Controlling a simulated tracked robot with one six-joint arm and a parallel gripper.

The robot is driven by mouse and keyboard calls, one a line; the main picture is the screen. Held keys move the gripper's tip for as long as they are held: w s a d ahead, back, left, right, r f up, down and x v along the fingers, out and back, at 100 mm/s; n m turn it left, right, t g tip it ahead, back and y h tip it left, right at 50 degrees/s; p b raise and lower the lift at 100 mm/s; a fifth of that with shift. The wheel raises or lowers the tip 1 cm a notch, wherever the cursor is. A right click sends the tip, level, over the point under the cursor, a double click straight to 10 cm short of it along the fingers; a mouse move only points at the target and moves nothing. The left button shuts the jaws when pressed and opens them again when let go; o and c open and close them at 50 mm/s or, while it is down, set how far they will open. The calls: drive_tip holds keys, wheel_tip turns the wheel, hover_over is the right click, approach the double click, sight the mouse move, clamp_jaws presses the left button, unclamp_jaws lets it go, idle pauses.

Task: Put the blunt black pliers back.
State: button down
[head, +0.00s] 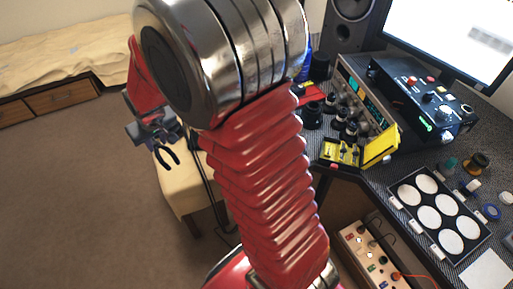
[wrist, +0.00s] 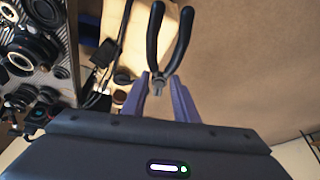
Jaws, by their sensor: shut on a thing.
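The black pliers (wrist: 153,32) are held in my gripper (wrist: 159,78), between its two purple-grey fingers in the wrist view. Their curved handles point away from the gripper and are spread apart. The jaw end lies between the fingers and is partly hidden. In the head view the pliers (head: 168,155) hang below my gripper (head: 161,134), in the air left of the desk and above or in front of a beige stool. A small open yellow case (head: 341,160) with its lid (head: 381,147) sits on the desk. Whether it holds tools is too small to tell.
The desk holds lens parts (head: 347,128), a black tray with white round pads (head: 425,184), a black box with knobs (head: 425,96) and a monitor. The beige stool (head: 183,198) stands beside it. A bed (head: 65,45) is at the far left. The carpet between is clear.

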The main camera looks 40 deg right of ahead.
drive_tip(key=s+d+f+m, duration=0.1)
drive_tip(key=s+d, duration=0.2)
drive_tip(key=d, duration=0.7)
drive_tip(key=s+d+f+m, duration=0.1)
drive_tip(key=s+d, duration=0.3)
drive_tip(key=d, duration=0.7)
drive_tip(key=s+d+f+m+h, duration=0.1)
drive_tip(key=s+d, duration=0.2)
drive_tip(key=d, duration=0.7)
drive_tip(key=shift+s+d+f, duration=0.25)
drive_tip(key=shift+s+f, duration=0.05)
drive_tip(key=shift+s, duration=0.1)
drive_tip(key=shift+f, duration=0.1)
drive_tip(key=shift+f, duration=2.8)
drive_tip(key=shift+f, duration=2.1)
